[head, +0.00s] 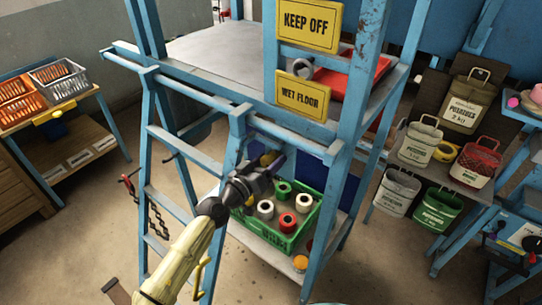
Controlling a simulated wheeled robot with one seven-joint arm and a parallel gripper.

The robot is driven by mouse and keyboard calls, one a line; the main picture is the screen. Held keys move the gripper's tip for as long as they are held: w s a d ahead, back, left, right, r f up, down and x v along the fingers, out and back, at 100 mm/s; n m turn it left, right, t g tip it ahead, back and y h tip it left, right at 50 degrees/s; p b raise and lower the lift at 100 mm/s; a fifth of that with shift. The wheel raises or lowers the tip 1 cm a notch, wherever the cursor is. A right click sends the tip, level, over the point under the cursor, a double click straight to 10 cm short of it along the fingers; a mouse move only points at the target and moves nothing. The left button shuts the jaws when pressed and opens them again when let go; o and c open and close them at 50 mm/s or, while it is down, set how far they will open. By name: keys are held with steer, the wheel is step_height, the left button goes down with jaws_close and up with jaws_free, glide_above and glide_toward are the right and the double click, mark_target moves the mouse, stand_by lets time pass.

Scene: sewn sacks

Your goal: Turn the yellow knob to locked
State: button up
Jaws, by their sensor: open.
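A small yellow piece that looks like the yellow knob (268,158) shows just beyond my gripper, in front of a dark blue panel (305,169) inside the blue frame. It is small and partly covered by my gripper, so I cannot read its position or any locked mark. My gripper (266,164) is dark grey, at the end of my pale yellow arm, and reaches into the frame from below. Its jaws are open near the yellow piece; I cannot tell whether they are around it or touching it.
Blue frame posts and rails (349,125) stand close around my arm. A green crate (262,233) with several rolls sits on the low shelf below my gripper. A chain (155,215) hangs at the left. Sacks and bins (440,209) stand at the right. A bench with baskets (62,93) is far left.

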steer(key=shift+a, duration=0.1)
steer(key=shift+c, duration=0.2)
steer(key=shift+s+a, duration=0.1)
steer(key=shift+s, duration=0.1)
steer(key=c, duration=0.9)
steer(key=shift+c, duration=0.2)
